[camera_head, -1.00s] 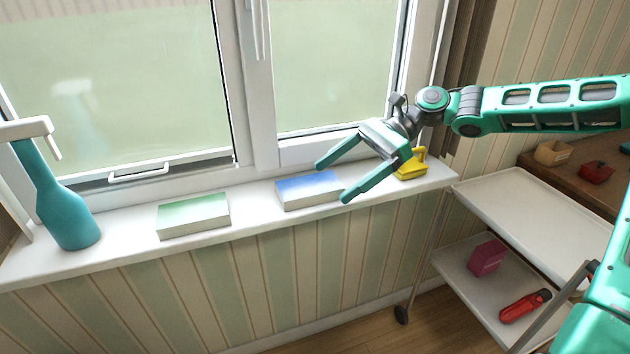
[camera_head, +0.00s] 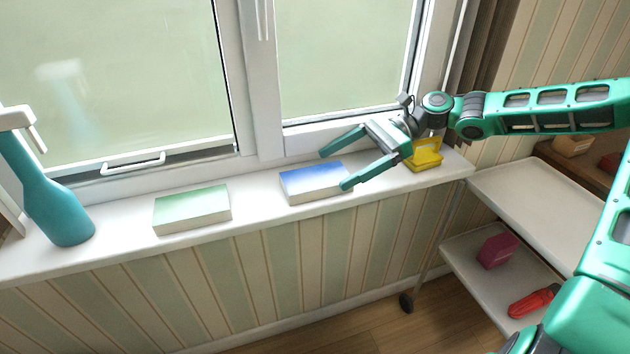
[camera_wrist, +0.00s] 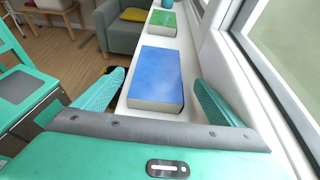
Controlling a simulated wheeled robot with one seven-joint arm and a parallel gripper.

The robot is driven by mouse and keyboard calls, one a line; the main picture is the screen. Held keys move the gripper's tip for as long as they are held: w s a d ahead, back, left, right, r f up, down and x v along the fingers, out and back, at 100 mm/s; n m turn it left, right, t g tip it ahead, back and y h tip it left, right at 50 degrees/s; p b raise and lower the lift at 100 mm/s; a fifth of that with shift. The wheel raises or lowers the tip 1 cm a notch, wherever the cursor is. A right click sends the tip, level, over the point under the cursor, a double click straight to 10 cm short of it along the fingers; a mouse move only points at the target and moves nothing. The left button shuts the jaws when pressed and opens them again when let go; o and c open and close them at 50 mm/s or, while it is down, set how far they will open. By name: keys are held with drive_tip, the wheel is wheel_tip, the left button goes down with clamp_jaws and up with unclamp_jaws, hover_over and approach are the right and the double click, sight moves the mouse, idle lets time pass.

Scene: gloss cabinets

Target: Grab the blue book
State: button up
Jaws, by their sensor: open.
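The blue book (camera_head: 316,183) lies flat on the white windowsill, its cover fading from blue to white. It also shows in the wrist view (camera_wrist: 156,77), straight ahead between the fingers. My gripper (camera_head: 342,166) is open and low over the sill, to the right of the book, with its fingertips around the book's right end. In the wrist view my gripper (camera_wrist: 160,90) has one finger on each side of the near end of the book, with gaps between. Whether a finger touches the book cannot be told.
A green book (camera_head: 192,208) lies left of the blue one. A teal bottle (camera_head: 58,205) stands at the sill's left end. A yellow object (camera_head: 426,154) sits behind my gripper at the right. The window frame (camera_head: 262,80) rises behind the sill. A white trolley (camera_head: 535,210) stands at right.

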sight(320, 175)
drive_tip(key=shift+x, duration=3.4)
drive_tip(key=shift+c, duration=0.3)
drive_tip(key=c, duration=1.2)
drive_tip(key=shift+r, duration=0.1)
drive_tip(key=shift+c, duration=0.2)
